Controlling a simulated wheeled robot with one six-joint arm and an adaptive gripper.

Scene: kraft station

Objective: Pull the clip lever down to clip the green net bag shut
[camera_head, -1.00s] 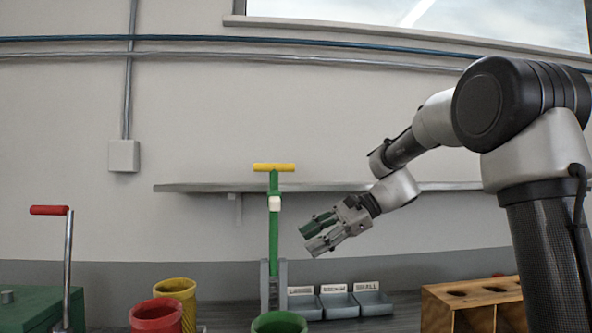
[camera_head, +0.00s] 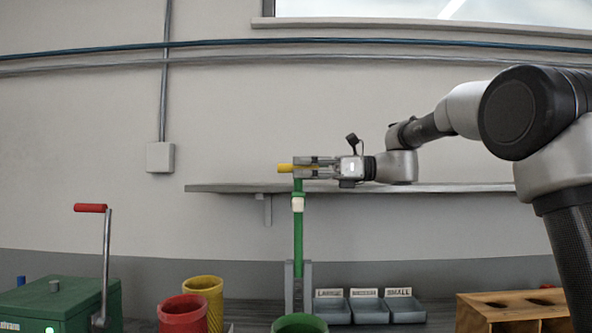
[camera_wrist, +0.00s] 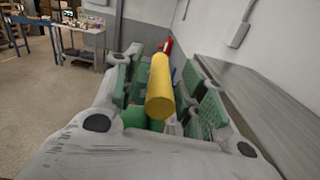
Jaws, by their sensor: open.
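The clip lever is a green upright bar (camera_head: 298,235) with a yellow crossbar handle (camera_head: 285,168) at its top and a white block (camera_head: 297,204) below that. It stands upright in a grey bracket (camera_head: 307,285). My gripper (camera_head: 302,167) is level with the handle, with its fingers around the handle's right part. In the wrist view the yellow handle (camera_wrist: 161,88) lies between my gripper's open, green-padded fingers (camera_wrist: 165,95). Whether a finger touches it I cannot tell. No green net bag is clearly visible; a green round rim (camera_head: 300,321) shows at the bottom edge.
A red bin (camera_head: 183,314) and a yellow bin (camera_head: 204,296) stand left of the lever. A green box (camera_head: 60,300) with a red-handled crank (camera_head: 90,208) is farther left. Labelled grey trays (camera_head: 368,310) and a wooden rack (camera_head: 510,308) are right. A shelf (camera_head: 440,189) runs behind.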

